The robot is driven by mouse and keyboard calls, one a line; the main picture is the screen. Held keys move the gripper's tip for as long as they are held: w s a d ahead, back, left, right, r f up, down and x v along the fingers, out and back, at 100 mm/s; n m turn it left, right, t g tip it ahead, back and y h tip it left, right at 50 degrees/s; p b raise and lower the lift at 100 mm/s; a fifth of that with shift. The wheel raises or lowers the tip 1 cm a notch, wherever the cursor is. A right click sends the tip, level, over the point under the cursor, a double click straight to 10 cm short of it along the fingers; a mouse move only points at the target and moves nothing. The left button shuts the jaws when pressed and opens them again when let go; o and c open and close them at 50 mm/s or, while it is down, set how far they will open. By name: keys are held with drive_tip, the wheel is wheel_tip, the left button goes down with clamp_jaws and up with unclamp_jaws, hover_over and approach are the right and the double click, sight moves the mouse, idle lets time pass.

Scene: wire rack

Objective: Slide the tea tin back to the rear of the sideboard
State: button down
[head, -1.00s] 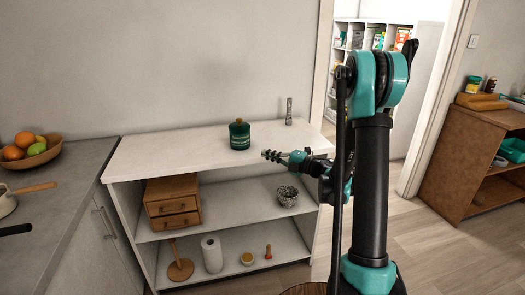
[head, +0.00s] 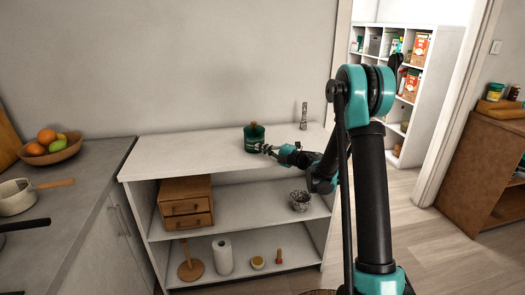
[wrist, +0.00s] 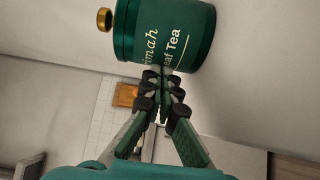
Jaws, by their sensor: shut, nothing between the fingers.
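The tea tin (head: 254,136) is a dark green cylinder with a knob on its lid, standing upright on the white top of the sideboard (head: 180,152). In the wrist view the tin (wrist: 185,35) shows its "Leaf Tea" lettering and fills the top of the picture. My gripper (head: 262,148) is shut and empty, with its fingertips at the lower front of the tin, on the tin's near right side. In the wrist view the closed fingertips (wrist: 163,75) meet or nearly meet the tin's edge; I cannot tell whether they touch.
A small metal figure or bottle (head: 304,115) stands on the top, right of the tin. The shelves below hold a wooden drawer box (head: 186,203), a patterned bowl (head: 299,201) and a paper roll (head: 223,256). The sideboard top left of the tin is clear.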

drive_tip(key=shift+w, duration=0.1)
drive_tip(key=w+a, duration=0.1)
drive_tip(key=w, duration=0.3)
drive_tip(key=w+a, duration=0.1)
drive_tip(key=w, duration=0.3)
drive_tip(key=w+a, duration=0.1)
drive_tip(key=w, duration=0.4)
drive_tip(key=shift+a, duration=0.4)
drive_tip(key=shift+s, duration=0.1)
